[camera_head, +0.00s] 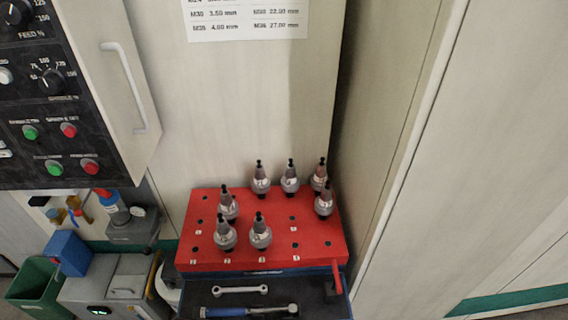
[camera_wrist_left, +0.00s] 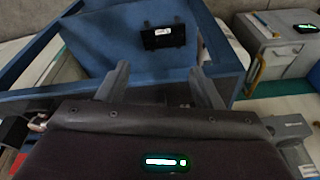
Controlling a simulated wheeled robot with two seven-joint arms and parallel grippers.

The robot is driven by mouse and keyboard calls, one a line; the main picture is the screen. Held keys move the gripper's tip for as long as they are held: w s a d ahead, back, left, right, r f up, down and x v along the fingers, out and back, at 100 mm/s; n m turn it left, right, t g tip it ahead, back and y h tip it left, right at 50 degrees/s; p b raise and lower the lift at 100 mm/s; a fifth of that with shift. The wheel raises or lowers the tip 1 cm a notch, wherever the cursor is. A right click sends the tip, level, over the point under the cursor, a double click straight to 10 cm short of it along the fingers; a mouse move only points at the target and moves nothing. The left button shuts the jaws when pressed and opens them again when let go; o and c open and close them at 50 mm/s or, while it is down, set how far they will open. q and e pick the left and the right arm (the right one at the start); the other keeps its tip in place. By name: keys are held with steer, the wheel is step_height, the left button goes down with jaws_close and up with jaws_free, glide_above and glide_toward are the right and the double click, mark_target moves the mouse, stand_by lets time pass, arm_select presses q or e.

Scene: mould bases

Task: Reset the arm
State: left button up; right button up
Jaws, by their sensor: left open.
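My left gripper (camera_wrist_left: 159,67) shows in the left wrist view, with its two grey fingers spread apart and nothing between them. Beyond the fingertips is a blue frame (camera_wrist_left: 215,52) with blue panels. A small black block (camera_wrist_left: 163,37) with a white label lies on the blue surface ahead of the fingers, apart from them. Neither arm shows in the head view. My right gripper is in neither view.
A red rack (camera_head: 190,262) holds several tool holders (camera_head: 261,232), above an open drawer with a wrench (camera_head: 240,290). A control panel (camera_head: 50,95) is upper left. A green bin (camera_head: 30,285) and grey box (camera_head: 125,278) stand lower left. Wall panels fill the right.

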arm_select(q)
steer(key=s+a+f, duration=0.1)
steer(key=s+f, duration=0.3)
steer(key=f, duration=0.4)
steer(key=s+f, duration=0.3)
steer(key=f, duration=0.5)
steer(key=s+a+f+g, duration=0.1)
steer(key=s+a+f, duration=0.2)
steer(key=s+f, duration=0.8)
steer(key=s, duration=0.4)
steer(key=shift+s+f+g+b, duration=0.2)
steer(key=shift+g+b, duration=0.1)
steer(key=shift+b, duration=0.1)
